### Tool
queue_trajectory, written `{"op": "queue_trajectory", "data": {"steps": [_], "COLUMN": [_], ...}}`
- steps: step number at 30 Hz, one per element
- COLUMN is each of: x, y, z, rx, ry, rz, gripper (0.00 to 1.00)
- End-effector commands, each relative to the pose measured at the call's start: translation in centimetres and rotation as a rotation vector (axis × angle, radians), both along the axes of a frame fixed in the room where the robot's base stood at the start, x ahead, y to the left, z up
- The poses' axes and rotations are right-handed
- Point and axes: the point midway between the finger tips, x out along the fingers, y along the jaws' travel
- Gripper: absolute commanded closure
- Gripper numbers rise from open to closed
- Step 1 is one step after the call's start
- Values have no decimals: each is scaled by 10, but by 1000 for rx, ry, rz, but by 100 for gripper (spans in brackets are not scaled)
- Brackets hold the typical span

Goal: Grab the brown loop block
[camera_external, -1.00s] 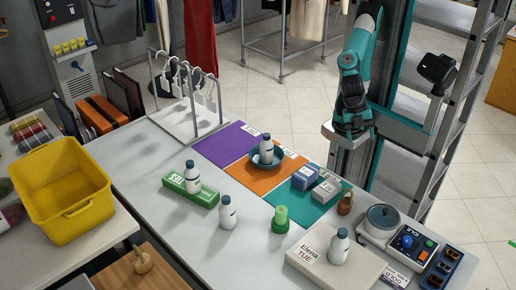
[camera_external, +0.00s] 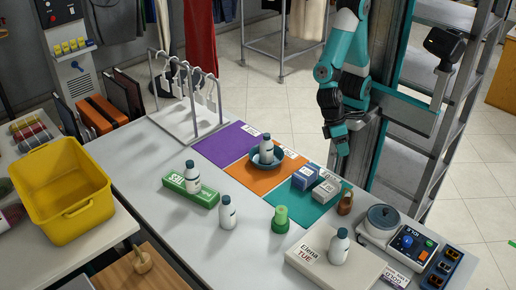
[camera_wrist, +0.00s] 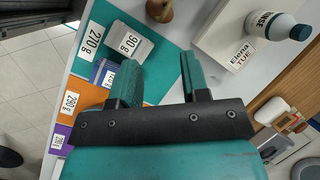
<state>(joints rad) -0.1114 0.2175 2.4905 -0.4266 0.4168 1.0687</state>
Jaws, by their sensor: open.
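The brown loop block (camera_external: 345,203) stands on the grey counter, beside the right edge of the teal mat. In the wrist view a brown piece (camera_wrist: 160,9) with a rounded base shows at the top edge, partly cut off by the frame. My gripper (camera_external: 340,148) hangs in the air behind and above the block, clear of the counter. In the wrist view its two teal fingers (camera_wrist: 160,78) are spread apart with nothing between them.
Blue and grey boxes (camera_external: 325,190) stand on the teal mat (camera_external: 306,211), left of the block. A scale with a grey pot (camera_external: 383,219) stands to its right. A bottle (camera_external: 339,246) stands on a pale board in front.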

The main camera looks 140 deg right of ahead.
Motion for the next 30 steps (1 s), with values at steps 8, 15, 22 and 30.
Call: {"op": "queue_trajectory", "data": {"steps": [8,15,22,30], "x": [17,13,9,8], "y": [-16,-5,14,27], "z": [-17,-54,-97,-130], "rx": [-38,-44,-44,-41], "ry": [229,247,245,241], "rz": [-507,-538,-536,-537], "gripper": [58,58,58,58]}}
